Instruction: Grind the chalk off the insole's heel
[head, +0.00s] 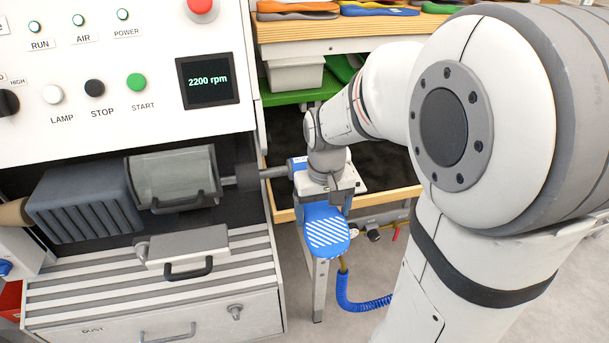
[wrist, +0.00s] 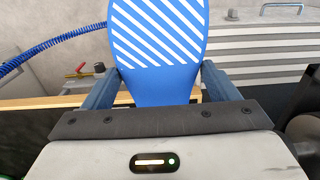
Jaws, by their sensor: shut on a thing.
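My gripper (head: 330,200) is shut on a blue insole (head: 324,217). White diagonal chalk stripes cover the insole's outer end in the head view. In the wrist view the insole (wrist: 155,85) lies between the two fingers (wrist: 155,82), with the striped end pointing away from the gripper. The grinding machine has a cylinder under a clear guard (head: 172,178) and a shaft (head: 262,173) that reaches right toward my gripper. The striped end is apart from the shaft and the cylinder. The part of the insole inside the gripper is hidden.
The machine's display (head: 208,81) reads 2200 rpm. A handled grey block (head: 188,250) sits on the striped ledge below the guard. Behind my gripper is a wooden-edged bin (head: 390,199). A coiled blue hose (head: 360,303) hangs below. Several insoles (head: 380,11) lie on the shelf.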

